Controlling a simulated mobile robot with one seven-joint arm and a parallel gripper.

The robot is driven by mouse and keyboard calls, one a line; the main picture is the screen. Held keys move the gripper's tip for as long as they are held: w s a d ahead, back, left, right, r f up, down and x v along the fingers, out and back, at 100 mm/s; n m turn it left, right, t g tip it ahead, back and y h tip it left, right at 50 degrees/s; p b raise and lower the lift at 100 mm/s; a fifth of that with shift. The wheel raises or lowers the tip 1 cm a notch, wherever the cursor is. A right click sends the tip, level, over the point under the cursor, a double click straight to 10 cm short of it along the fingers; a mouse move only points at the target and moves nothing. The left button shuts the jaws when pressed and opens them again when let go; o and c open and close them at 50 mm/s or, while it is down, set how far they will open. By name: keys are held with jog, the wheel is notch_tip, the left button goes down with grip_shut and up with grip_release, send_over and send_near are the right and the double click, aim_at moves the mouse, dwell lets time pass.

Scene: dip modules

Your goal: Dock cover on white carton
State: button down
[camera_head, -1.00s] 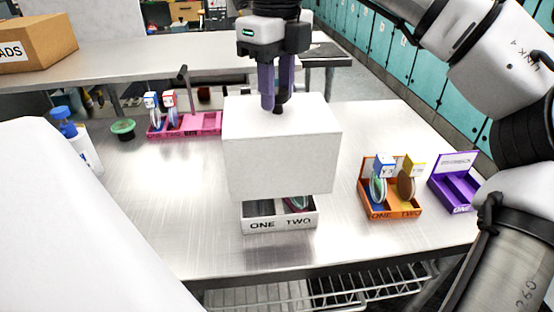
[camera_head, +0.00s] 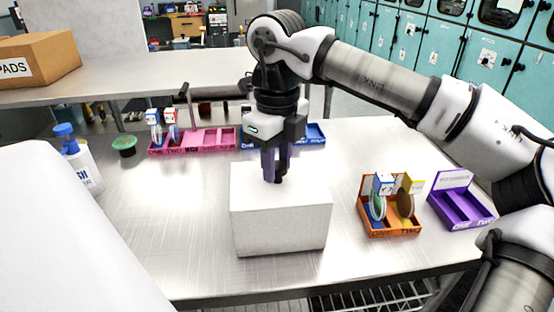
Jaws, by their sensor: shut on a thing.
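The white box-shaped cover (camera_head: 281,225) stands upright in the middle of the steel table. It hides the white carton entirely; its lower edge appears to be at the table surface. My gripper (camera_head: 276,178) is above the cover, with its purple fingers pointing down and shut on the grip at the top of the cover. The grip itself is mostly hidden by the fingers.
An orange carton (camera_head: 391,229) with round modules and a purple carton (camera_head: 461,207) stand to the right. A pink carton (camera_head: 204,140) and a blue carton (camera_head: 314,135) are behind. A spray bottle (camera_head: 84,170) and green object (camera_head: 125,146) are left. The table's front is clear.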

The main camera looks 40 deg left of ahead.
jog(key=shift+f, duration=0.35)
jog(key=c, duration=1)
grip_release()
jog(key=shift+r, duration=0.1)
jog(key=shift+c, duration=0.2)
notch_tip(320, 180, up, 12)
jog(key=shift+r, duration=0.25)
